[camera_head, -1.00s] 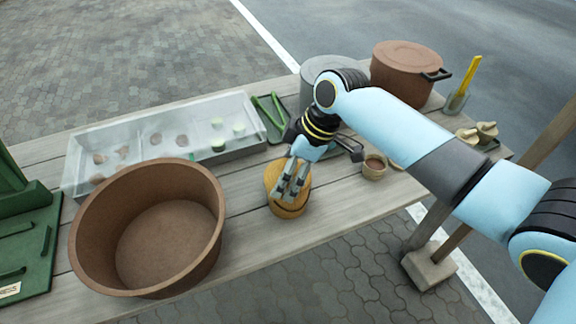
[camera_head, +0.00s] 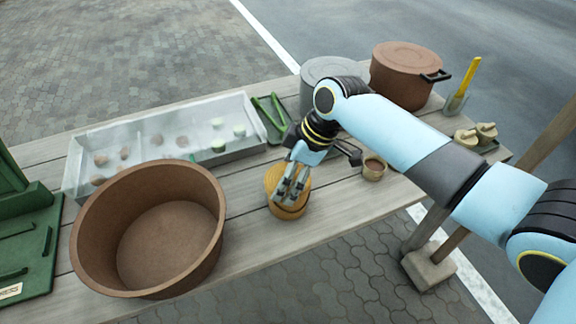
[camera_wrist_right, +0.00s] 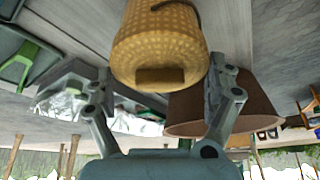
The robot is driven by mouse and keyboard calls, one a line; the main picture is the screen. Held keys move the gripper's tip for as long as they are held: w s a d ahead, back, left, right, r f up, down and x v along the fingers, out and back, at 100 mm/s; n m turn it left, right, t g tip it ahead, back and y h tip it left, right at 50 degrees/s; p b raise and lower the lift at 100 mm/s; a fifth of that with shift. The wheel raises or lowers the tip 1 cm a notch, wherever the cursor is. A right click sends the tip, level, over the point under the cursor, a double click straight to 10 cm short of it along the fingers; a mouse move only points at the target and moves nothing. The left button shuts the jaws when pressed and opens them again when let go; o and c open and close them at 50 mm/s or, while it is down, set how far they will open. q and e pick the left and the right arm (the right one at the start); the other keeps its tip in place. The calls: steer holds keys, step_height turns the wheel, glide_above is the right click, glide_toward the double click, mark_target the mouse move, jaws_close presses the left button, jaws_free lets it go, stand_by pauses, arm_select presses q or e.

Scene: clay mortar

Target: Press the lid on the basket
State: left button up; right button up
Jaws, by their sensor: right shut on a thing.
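The yellow woven basket (camera_head: 289,213) stands near the table's front edge, right of the large brown tub, in the head view. Its lid (camera_head: 272,180) is on top, with a dark curved line between lid and body at the front. My right gripper (camera_head: 288,196) reaches down over the lid from above, its fingers shut on it. In the right wrist view the yellow weave (camera_wrist_right: 158,35) fills the space between the fingertips, with a small brown tab facing the camera. The fingers hide part of the lid, so I cannot tell whether it is fully seated. My left gripper is not in view.
The large brown tub (camera_head: 85,240) stands close on the left. A small cup (camera_head: 373,172) stands to the right. A lidded brown pot (camera_head: 405,75) is at the back right.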

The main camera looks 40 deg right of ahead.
stand_by(0.3)
steer(key=o, duration=0.7)
steer(key=shift+c, duration=0.2)
step_height(320, 180, up, 6)
steer(key=p, duration=0.6)
steer(key=shift+p, duration=0.4)
steer(key=shift+c, duration=0.5)
jaws_close()
